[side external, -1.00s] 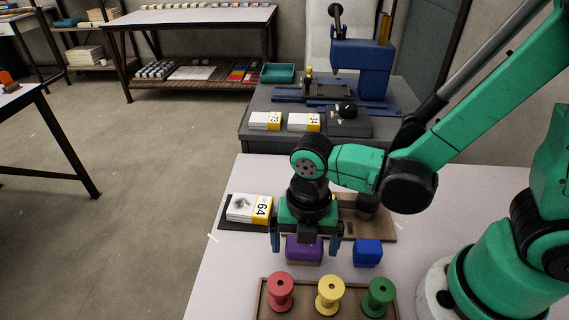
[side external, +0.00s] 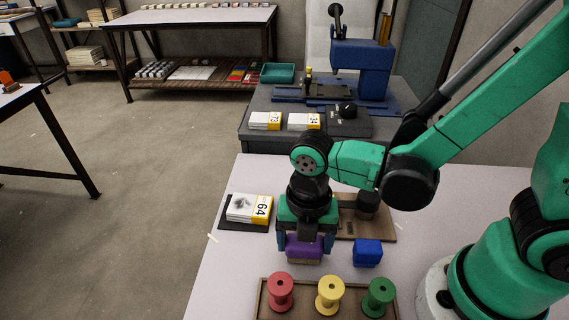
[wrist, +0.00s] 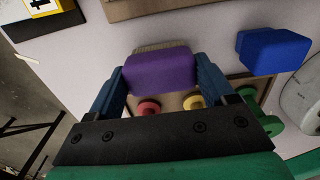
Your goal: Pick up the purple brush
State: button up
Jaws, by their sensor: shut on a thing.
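The purple brush (side external: 304,248) is a purple block with a tan bristle strip along its lower edge. It is at the table's middle, just behind the tray of spools. My gripper (side external: 305,244) points down over it, with one blue finger on each side, shut on the brush. In the wrist view the brush (wrist: 160,70) sits between the two blue fingers of my gripper (wrist: 160,82). I cannot tell whether the brush is touching the table.
A blue block (side external: 367,253) lies close to the right of the brush. A wooden tray (side external: 262,301) in front holds red, yellow and green spools. A stack numbered 64 (side external: 248,208) is behind left. A brown board (side external: 383,228) is behind right.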

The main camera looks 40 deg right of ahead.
notch_tip(320, 180, up, 19)
jog(key=shift+r, duration=0.2)
dwell(0.3)
